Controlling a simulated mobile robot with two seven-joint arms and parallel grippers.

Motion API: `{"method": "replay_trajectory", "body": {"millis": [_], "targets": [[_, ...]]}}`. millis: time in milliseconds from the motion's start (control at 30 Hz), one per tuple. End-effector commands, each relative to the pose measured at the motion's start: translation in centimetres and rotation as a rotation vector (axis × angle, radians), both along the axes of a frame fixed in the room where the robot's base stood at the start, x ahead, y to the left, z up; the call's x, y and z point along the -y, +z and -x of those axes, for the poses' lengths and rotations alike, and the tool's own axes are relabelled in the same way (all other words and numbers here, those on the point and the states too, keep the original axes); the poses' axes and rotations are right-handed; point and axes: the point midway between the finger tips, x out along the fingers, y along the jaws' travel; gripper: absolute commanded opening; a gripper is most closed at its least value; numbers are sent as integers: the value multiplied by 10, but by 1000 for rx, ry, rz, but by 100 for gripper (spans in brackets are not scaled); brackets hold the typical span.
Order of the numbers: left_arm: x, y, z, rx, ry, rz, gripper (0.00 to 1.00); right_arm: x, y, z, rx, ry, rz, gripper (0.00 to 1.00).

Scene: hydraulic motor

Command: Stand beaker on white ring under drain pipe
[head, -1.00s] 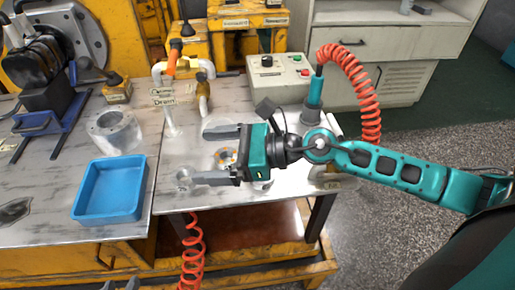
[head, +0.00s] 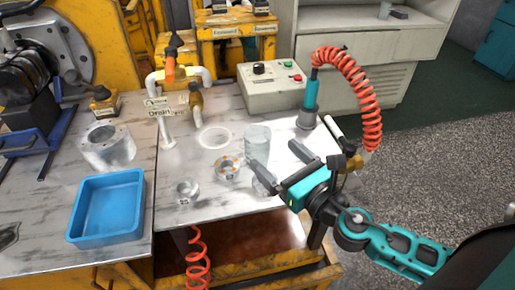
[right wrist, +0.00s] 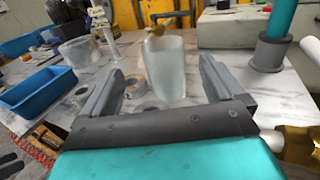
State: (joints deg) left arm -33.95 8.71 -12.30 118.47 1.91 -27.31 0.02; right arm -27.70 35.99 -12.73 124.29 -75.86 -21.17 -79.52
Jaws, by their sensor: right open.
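The clear glass beaker (head: 257,140) stands upright on the marble-look table, right of the white ring (head: 215,137). The ring lies flat and empty. The drain pipe, with a brass valve (head: 196,100), comes down just behind and left of the ring. My right gripper (head: 278,162) is open and empty. Its fingers point toward the beaker, which lies ahead between and beyond the fingertips in the right wrist view (right wrist: 165,75). I cannot tell whether a finger touches it. A clear glass part shows below one finger in the head view. My left gripper is not in view.
A small metal flange (head: 228,168) and a small clear cup (head: 187,190) stand in front of the ring. A blue tray (head: 107,238) is at left. A control box (head: 272,90) and teal tool with an orange coiled hose (head: 365,100) stand behind.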

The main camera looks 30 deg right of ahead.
Motion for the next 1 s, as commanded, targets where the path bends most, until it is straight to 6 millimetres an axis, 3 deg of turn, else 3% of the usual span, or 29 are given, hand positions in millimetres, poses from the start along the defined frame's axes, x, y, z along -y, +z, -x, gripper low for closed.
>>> {"method": "replay_trajectory", "body": {"millis": [233,567,800,1000], "targets": [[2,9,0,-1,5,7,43,-5,1,-36,2,0,-1,94],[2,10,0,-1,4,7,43,-7,0,-55,1,1,1,94],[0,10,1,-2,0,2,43,-7,0,-86,3,1,1,94],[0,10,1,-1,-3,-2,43,-9,-1,-100,0,1,0,94]]}}
